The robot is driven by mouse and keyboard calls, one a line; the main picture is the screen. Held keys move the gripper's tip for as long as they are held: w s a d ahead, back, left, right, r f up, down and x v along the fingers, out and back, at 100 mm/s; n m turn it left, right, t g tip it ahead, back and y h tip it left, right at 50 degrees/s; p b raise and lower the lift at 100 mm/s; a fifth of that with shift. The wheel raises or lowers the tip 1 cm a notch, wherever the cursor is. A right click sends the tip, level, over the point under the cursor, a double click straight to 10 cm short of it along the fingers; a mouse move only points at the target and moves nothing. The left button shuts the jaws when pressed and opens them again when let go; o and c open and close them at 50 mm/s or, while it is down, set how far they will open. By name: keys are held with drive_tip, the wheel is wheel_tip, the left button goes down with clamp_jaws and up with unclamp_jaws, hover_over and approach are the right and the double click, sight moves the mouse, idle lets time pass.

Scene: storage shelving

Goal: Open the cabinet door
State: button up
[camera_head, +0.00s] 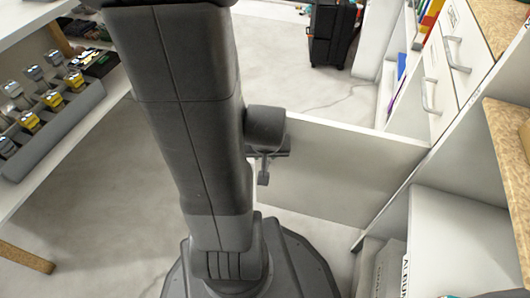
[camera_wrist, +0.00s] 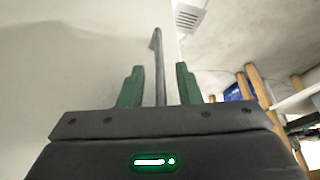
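The cabinet door (camera_head: 345,170) is a plain white panel in the head view. It stands swung out from the cabinet (camera_head: 455,225) at the right, leaving the front open. In the wrist view the door (camera_wrist: 70,70) fills the left side, its edge right of centre. A thin dark handle bar (camera_wrist: 159,70) rises between the two green fingers of my gripper (camera_wrist: 160,68). The fingers are apart, with a visible gap on each side of the bar.
A shelf with a grey rack (camera_head: 60,130) of grey and yellow items is at the left. A black suitcase (camera_head: 332,35) stands at the back. Bare floor (camera_head: 90,220) lies left of my base.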

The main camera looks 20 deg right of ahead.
drive_tip(key=p+v, duration=0.8)
drive_tip(key=v, duration=0.5)
drive_tip(key=shift+s+r, duration=0.2)
drive_tip(key=shift+r, duration=0.1)
drive_tip(key=b+x, duration=0.8)
drive_tip(key=x, duration=0.5)
drive_tip(key=shift+w+f, duration=0.2)
drive_tip(key=shift+f, duration=0.15)
